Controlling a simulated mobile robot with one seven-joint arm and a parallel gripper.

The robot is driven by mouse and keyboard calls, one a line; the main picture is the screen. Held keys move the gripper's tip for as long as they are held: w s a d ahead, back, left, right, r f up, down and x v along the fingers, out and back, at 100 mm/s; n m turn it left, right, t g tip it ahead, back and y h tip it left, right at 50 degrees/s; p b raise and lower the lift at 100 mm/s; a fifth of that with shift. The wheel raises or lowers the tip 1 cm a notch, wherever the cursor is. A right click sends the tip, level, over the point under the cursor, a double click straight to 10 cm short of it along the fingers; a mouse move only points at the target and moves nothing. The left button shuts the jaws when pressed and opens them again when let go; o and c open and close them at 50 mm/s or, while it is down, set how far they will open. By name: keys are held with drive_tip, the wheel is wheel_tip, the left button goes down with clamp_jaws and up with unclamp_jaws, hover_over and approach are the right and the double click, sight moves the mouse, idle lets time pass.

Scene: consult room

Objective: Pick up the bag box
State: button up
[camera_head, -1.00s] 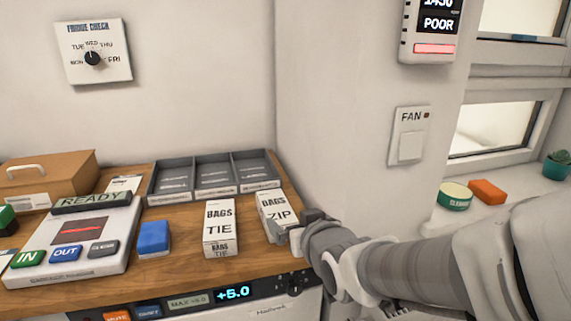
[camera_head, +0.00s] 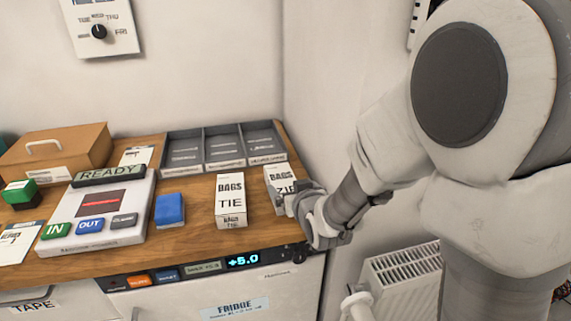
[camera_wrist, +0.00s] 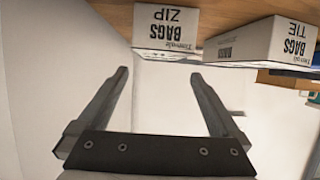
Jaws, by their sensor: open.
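Two white bag boxes stand on the wooden counter in the head view. The BAGS TIE box (camera_head: 230,199) is on the left, and the BAGS ZIP box (camera_head: 280,178) is on the right by the wall. My gripper (camera_head: 291,204) is at the front right of the ZIP box and hides its lower part. In the wrist view my gripper (camera_wrist: 160,75) is open with nothing between its fingers. The ZIP box (camera_wrist: 167,28) lies just beyond the fingertips there, and the TIE box (camera_wrist: 270,38) is to its right. Contact with the ZIP box cannot be told.
A grey three-part tray (camera_head: 225,149) sits behind the boxes. A blue block (camera_head: 170,210) and a READY panel (camera_head: 100,213) are to the left, with a cardboard box (camera_head: 55,152) behind. The wall bounds the right side. A fridge (camera_head: 225,300) stands below the counter.

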sight(282, 179)
drive_tip(key=x, duration=0.9)
drive_tip(key=shift+f, duration=0.1)
drive_tip(key=c, duration=1.3)
